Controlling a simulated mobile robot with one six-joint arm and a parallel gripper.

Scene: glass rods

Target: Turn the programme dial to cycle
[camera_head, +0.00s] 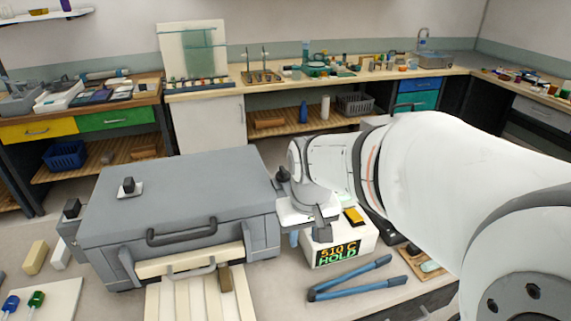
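A white control box (345,244) stands right of the grey kiln. Its front display (338,254) reads "510 C" in orange and "HOLD" in green. A yellow and black piece (354,216) sits on top of the box. My gripper (312,232) points down over the left part of the box top. I cannot make out the programme dial; the gripper covers that part of the box. The fingertips are small and partly hidden, so I cannot tell whether they are open, shut or touching anything.
The grey kiln (185,195), lid down, has a front handle (182,232) and a black knob (128,186) on top. Blue-handled pliers (350,280) lie in front of the control box. A cream slatted board (185,300) lies before the kiln. Cluttered benches line the back wall.

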